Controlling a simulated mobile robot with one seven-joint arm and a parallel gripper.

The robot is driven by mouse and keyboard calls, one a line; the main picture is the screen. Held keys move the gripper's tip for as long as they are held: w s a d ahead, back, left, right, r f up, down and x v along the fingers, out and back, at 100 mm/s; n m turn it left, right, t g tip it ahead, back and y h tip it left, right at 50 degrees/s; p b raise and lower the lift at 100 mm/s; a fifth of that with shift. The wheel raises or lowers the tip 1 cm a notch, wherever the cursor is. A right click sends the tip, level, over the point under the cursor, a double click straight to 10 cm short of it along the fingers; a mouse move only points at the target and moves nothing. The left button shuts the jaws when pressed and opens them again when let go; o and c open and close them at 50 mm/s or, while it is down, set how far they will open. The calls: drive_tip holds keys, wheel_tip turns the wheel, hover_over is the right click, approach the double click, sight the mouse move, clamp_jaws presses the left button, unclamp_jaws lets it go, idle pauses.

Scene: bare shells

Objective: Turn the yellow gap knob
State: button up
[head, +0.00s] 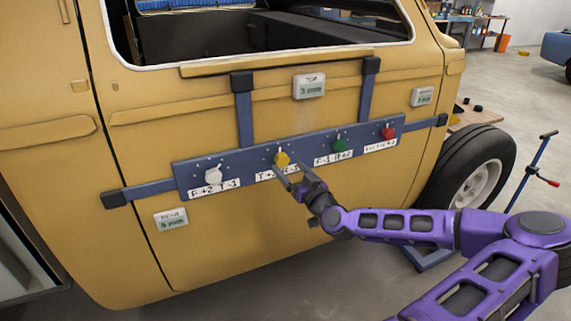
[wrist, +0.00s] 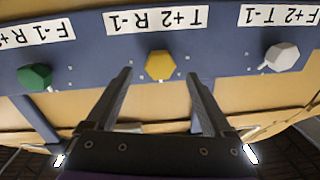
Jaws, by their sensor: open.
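The yellow knob (head: 282,159) sits on a blue bar panel (head: 227,155) fixed across the yellow vehicle's side, second from the left in the head view. My gripper (head: 288,178) is just below and in front of the knob. In the wrist view my gripper (wrist: 160,75) is open, with one finger on each side of the knob's column and nothing between them.
A white knob (head: 213,175), a green knob (head: 339,145) and a red knob (head: 388,132) share the panel. Small display boxes are mounted around it, including a top one (head: 309,86). A wheel (head: 471,179) and a blue stand (head: 531,172) are at right.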

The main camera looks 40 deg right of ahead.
sight(284, 163)
drive_tip(key=shift+w+d, duration=0.15)
drive_tip(key=shift+w, duration=0.75)
drive_tip(key=shift+w+d, duration=0.15)
drive_tip(key=shift+w, duration=0.7)
drive_tip(key=c, duration=1.4)
drive_tip(key=shift+o, duration=0.2)
drive_tip(key=shift+m, duration=0.4)
drive_tip(key=m+b, duration=0.1)
drive_tip(key=m, duration=0.2)
drive_tip(key=shift+f+m+b, duration=0.1)
drive_tip(key=shift+m+b, duration=0.2)
drive_tip(key=shift+b, duration=0.1)
drive_tip(key=shift+m+b, duration=0.5)
drive_tip(key=shift+m, duration=1.8)
